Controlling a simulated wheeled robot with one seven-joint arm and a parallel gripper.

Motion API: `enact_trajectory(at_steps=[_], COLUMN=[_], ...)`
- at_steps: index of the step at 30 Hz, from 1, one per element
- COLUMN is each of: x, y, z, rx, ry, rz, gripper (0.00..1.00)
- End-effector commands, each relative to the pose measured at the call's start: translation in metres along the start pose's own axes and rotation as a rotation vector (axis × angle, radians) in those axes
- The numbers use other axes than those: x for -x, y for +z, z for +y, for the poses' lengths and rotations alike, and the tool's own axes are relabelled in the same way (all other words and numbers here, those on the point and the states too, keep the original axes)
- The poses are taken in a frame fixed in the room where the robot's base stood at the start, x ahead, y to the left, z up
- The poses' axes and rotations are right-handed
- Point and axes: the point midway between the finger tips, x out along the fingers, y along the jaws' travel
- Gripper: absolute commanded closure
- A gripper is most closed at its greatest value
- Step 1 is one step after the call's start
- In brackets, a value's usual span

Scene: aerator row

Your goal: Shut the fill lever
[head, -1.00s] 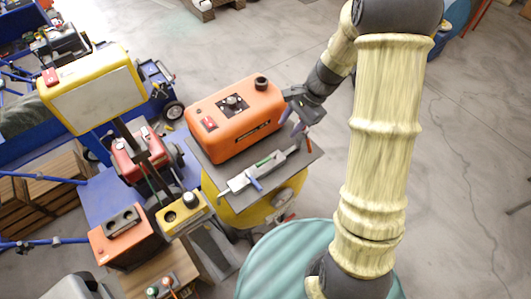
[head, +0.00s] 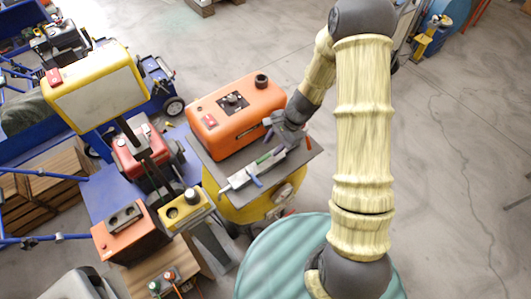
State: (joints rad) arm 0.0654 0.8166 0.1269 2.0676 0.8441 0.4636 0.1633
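A silver bar-shaped fitting (head: 238,180) lies along the front edge of the dark tabletop, beside the orange tank. It carries a green section (head: 266,157) and a small blue lever (head: 257,181) that sticks out towards the front. A small red handle (head: 308,143) shows near its right end. I cannot tell for sure which of these is the fill lever. My gripper (head: 273,138) is over the right part of the fitting, close to the tank's front right corner, and hides part of the fitting. The fingers are too small to tell open from shut, or whether they touch anything.
The orange tank (head: 225,128) fills the back of the tabletop (head: 212,172), which rests on a yellow drum (head: 232,210). A yellow-framed panel on a post (head: 100,92) and an orange box (head: 128,238) stand left. Open floor (head: 460,150) lies right.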

Motion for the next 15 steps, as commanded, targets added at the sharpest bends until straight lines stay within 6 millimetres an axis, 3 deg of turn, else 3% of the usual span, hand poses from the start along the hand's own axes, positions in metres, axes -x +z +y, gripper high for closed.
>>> enact_trajectory(at_steps=[9, 15], x=[-0.045, -0.062], y=[0.0, 0.0], z=[0.0, 0.0], rx=[-0.001, -0.001], ry=[0.001, 0.0], rz=[-0.003, 0.0], gripper=[0.64, 0.64])
